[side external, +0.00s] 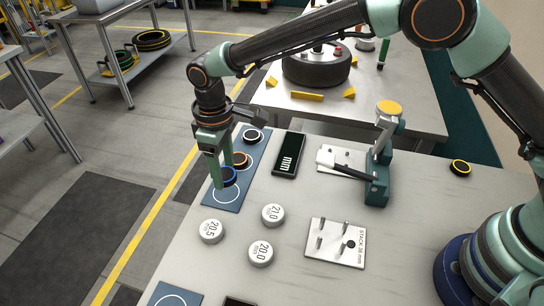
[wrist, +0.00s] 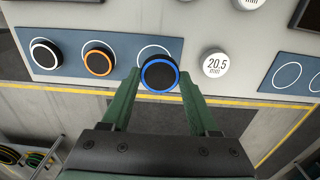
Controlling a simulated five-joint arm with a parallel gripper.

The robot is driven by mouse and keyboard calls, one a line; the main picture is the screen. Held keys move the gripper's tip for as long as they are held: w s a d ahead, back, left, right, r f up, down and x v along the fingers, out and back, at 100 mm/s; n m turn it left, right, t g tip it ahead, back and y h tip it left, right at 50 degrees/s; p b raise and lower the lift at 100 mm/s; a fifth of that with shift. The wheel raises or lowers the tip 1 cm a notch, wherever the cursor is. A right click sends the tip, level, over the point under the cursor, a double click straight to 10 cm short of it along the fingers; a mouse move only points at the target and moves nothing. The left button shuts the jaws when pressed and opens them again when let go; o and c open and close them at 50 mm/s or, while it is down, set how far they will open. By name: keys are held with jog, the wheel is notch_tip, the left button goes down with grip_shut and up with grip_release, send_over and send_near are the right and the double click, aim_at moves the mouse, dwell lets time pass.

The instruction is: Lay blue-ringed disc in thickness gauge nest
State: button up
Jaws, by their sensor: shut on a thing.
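The blue-ringed disc (side external: 229,176) is black with a blue rim. My gripper (side external: 227,168) is shut on it, with one finger on each side, and holds it a little above an empty circle at the near end of the blue mat (side external: 222,205). In the wrist view the disc (wrist: 159,74) sits between the green fingertips and partly covers that circle. The thickness gauge (side external: 378,165) is a teal stand with a yellow top, to the right. A white plate with a dark bar lies at its foot; I cannot make out the nest clearly.
A white-ringed disc (side external: 253,136) and an orange-ringed disc (side external: 240,160) lie on the mat. A black mm display (side external: 288,155) lies between mat and gauge. White numbered discs (side external: 261,253) and a pinned stack plate (side external: 335,258) are nearer. A yellow-ringed disc (side external: 460,167) lies right.

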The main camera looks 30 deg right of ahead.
jog(key=w+d+r, duration=0.2)
jog(key=d+r, duration=0.3)
jog(key=d, duration=0.4)
notch_tip(320, 180, up, 9)
jog(key=m, duration=0.1)
send_over(337, 159)
notch_tip(337, 159, down, 20)
jog(key=shift+r, duration=0.2)
jog(key=shift+f, duration=0.1)
jog(key=o, duration=1.4)
jog(key=shift+c, duration=0.2)
